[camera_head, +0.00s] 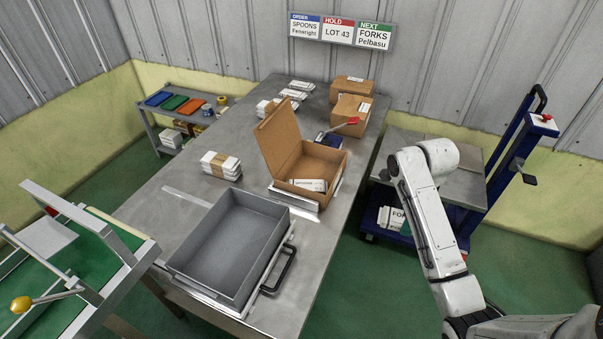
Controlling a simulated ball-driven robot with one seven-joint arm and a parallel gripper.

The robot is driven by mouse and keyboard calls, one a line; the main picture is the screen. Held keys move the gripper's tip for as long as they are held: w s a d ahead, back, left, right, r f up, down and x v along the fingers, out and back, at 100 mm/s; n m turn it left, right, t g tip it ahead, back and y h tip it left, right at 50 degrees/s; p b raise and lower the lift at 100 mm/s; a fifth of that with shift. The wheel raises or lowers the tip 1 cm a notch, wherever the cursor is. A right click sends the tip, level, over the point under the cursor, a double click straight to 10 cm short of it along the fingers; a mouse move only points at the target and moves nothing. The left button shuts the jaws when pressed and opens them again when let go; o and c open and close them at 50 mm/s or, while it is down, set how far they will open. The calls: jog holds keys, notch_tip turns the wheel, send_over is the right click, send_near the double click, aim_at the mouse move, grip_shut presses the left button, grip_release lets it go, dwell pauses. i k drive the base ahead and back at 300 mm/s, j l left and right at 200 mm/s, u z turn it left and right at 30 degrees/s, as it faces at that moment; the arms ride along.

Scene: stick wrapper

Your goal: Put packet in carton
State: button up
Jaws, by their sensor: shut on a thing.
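The open brown carton (314,161) stands on the metal table, its tall lid flap raised at the left. A white printed piece (308,185) shows at its front edge; I cannot tell whether it is a packet inside or a label. White packets in a stack with a brown band (221,166) lie on the table left of the carton. A white piece with green print and "FO" lettering (392,218) shows low by the blue trolley, partly hidden by my arm. My arm rises at the right, beyond the table's edge. My gripper and anything in it cannot be seen.
An empty grey tray (190,262) with a black handle (279,270) lies at the table's front. Closed brown boxes (351,114) and white stacks (293,95) stand at the back. The blue trolley (497,150) stands right. A green-topped stand (75,270) is front left.

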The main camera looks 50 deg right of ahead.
aim_at(318, 171)
jog(key=i, duration=1.15)
